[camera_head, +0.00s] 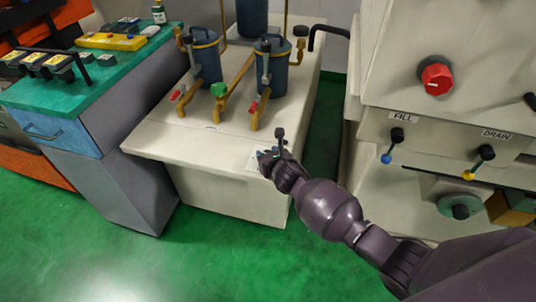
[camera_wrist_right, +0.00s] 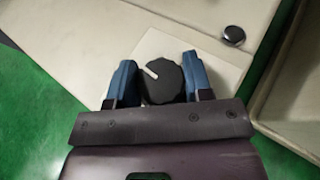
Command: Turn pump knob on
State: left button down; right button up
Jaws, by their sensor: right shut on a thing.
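The pump knob (camera_wrist_right: 161,82) is black and ridged with a white pointer mark, seen in the right wrist view on a pale plate (camera_wrist_right: 152,45). The mark points to the upper left in that view. My right gripper (camera_wrist_right: 161,84) has its blue fingers on both sides of the knob and is shut on it. In the head view my right gripper (camera_head: 270,160) is at the front right of the cream pump cabinet (camera_head: 190,150), and its fingers and wrist hide the knob. My left gripper is not in view.
Blue pumps (camera_head: 270,66) with brass pipes and red valve handles stand on the cabinet. A cream machine (camera_head: 435,130) with a red knob and FILL and DRAIN levers stands at right. A green-topped workbench (camera_head: 100,75) is at left. Green floor lies open in front.

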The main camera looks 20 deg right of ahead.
jog(key=m+h, duration=0.4)
jog(key=h, duration=0.1)
jog(key=shift+g, duration=0.3)
jog(key=m+g+h, duration=0.2)
jog(key=m+h, duration=0.1)
jog(key=shift+a+m+h, duration=0.1)
jog(key=shift+m+h, duration=0.2)
jog(key=shift+m, duration=0.1)
jog(key=m+g+h, duration=0.3)
jog(key=shift+f+m, duration=0.15)
jog(key=shift+m, duration=0.15)
jog(key=m+g+h+b, duration=0.1)
jog(key=m+g, duration=0.2)
jog(key=shift+f+h, duration=0.1)
jog(key=shift+h, duration=0.3)
jog(key=shift+s+m+g+h+b, duration=0.1)
jog(key=shift+m+g+h+b, duration=0.2)
jog(key=shift+m+g+b, duration=0.55)
jog(key=shift+m+g, duration=0.25)
jog(key=shift+g, duration=0.1)
jog(key=o, duration=0.9)
jog(key=shift+r, duration=0.2)
jog(key=shift+r, duration=0.1)
